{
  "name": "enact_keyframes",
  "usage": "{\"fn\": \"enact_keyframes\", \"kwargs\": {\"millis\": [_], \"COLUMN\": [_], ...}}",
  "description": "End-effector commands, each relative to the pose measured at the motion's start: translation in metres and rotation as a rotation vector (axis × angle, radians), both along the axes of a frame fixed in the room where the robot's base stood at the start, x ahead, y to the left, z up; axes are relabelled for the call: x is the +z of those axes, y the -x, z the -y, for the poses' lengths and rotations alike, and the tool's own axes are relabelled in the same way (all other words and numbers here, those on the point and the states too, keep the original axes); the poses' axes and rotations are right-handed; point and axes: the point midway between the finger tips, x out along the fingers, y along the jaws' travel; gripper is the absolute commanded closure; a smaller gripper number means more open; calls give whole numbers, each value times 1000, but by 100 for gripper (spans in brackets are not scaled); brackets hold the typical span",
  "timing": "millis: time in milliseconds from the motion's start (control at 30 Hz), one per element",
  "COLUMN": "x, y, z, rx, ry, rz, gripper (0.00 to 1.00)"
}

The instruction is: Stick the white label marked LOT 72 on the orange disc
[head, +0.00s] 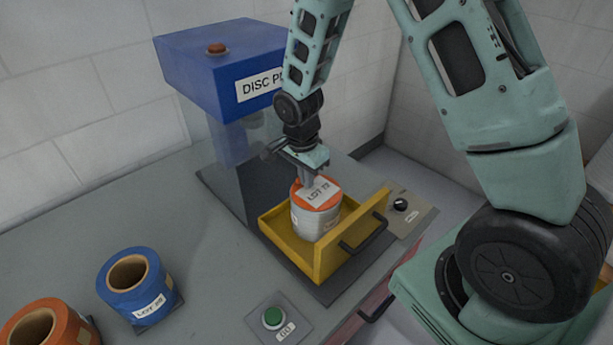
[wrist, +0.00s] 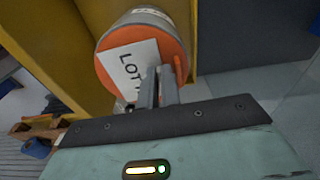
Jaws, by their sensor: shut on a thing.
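The white label (head: 320,192) has dark print reading LOT; its number is hard to make out. It also shows in the wrist view (wrist: 128,66). My gripper (head: 307,180) is shut on the label's edge, and its fingers (wrist: 158,85) hide part of it. The label lies over the orange disc (wrist: 166,42), overlapping its face; I cannot tell whether they touch. The orange disc (head: 298,187) is the top of a pale grey roll (head: 314,222) standing upright in the yellow drawer.
The yellow drawer (head: 326,258) is pulled out from the blue disc press (head: 200,75). A blue roll (head: 125,297) and an orange roll (head: 62,318) stand front left. A green button (head: 272,317) and a black knob (head: 400,204) flank the drawer.

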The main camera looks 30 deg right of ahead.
Motion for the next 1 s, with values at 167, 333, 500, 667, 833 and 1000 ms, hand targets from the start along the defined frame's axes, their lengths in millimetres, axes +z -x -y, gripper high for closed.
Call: {"fn": "enact_keyframes", "kwargs": {"millis": [167,333,500,667,833,1000], "x": [-1,-1,-1,-1,-1,-1], "y": [1,1,1,1,1,1], "z": [0,0,0,0,0,0], "rx": [0,0,1,1,1,1], "ry": [0,-1,0,0,0,0], "rz": [-2,-2,-2,-2,-2,-2], "gripper": [100,75,69,69,60,54]}}
